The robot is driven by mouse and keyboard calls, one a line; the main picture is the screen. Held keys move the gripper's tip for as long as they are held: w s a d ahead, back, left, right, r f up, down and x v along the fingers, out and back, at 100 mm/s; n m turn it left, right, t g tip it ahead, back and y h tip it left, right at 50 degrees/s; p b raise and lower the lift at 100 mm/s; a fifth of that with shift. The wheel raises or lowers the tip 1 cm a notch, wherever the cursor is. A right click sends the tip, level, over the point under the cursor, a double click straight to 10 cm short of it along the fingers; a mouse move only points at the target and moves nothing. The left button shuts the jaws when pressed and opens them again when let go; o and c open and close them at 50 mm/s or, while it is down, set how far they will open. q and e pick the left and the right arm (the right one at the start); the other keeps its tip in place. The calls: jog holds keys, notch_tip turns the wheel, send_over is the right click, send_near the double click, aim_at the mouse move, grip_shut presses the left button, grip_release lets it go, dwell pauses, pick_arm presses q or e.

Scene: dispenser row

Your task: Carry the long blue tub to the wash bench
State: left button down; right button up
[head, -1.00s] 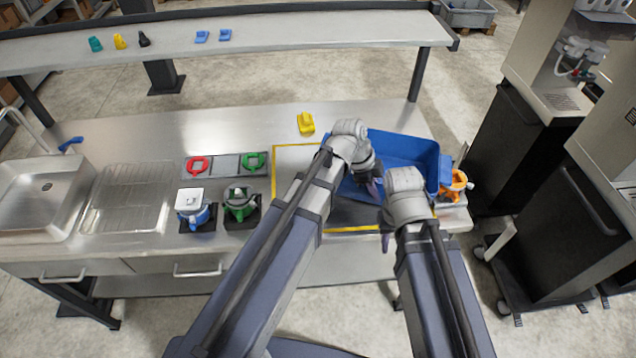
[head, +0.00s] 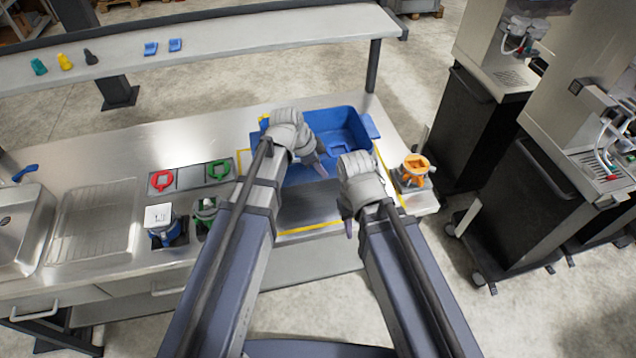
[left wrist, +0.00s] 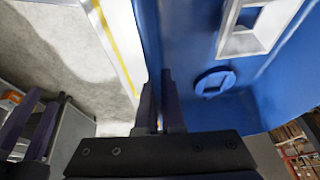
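The long blue tub (head: 345,124) is over the yellow-outlined mat (head: 325,194) on the steel bench. I cannot tell whether it touches the bench. My left gripper (head: 319,166) is at the tub's near side; the tub also fills the right of the left wrist view (left wrist: 240,75). There the left fingers (left wrist: 160,105) are close together with the tub's edge running between them, so they look shut on it. My right gripper (head: 349,229) hangs lower, in front of the tub and apart from it; in the left wrist view its fingers (left wrist: 30,128) are spread with nothing between.
An orange-topped dispenser (head: 416,170) stands at the bench's right end. Blue (head: 162,226) and green (head: 205,212) dispensers stand left of the mat. A sink (head: 22,228) is at the far left. A raised shelf (head: 230,40) runs behind. Black machine carts (head: 530,185) stand right.

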pick_arm(q)
jog(key=shift+f+b, duration=4.45)
jog(key=shift+f, duration=0.3)
jog(key=shift+f, duration=0.15)
jog(key=c, duration=1)
grip_release()
jog(key=shift+c, duration=0.2)
jog(key=shift+r, duration=0.2)
